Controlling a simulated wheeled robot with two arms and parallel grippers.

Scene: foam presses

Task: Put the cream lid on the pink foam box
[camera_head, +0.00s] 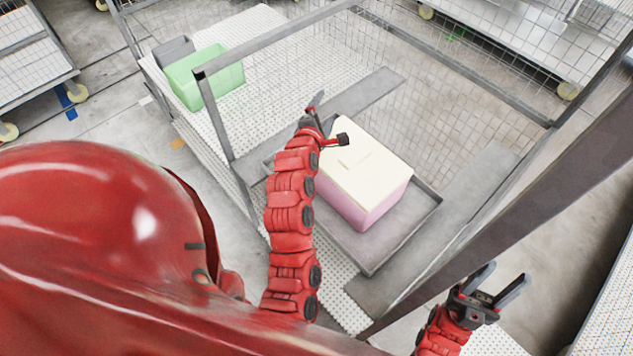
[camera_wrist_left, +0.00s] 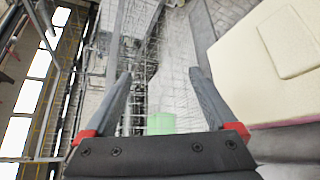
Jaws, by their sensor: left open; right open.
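The pink foam box (camera_head: 365,206) stands in a shallow grey tray (camera_head: 385,255) in the head view. The cream lid (camera_head: 372,165) lies on top of the box and looks flush with it, with a raised panel in its middle. The lid (camera_wrist_left: 262,70) and a strip of the pink side also show at the right of the left wrist view. My left gripper (camera_head: 328,118) is open and empty at the lid's far left edge; its fingers (camera_wrist_left: 163,85) point past the lid. My right gripper (camera_head: 505,288) is open and empty, right of the tray and apart from the box.
A green bin (camera_head: 205,78) stands on the perforated white table at the back left, with a grey bin (camera_head: 172,50) behind it. Grey frame bars (camera_head: 280,38) and a dark diagonal beam (camera_head: 520,205) cross the space around the tray. Wire mesh lies beyond.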

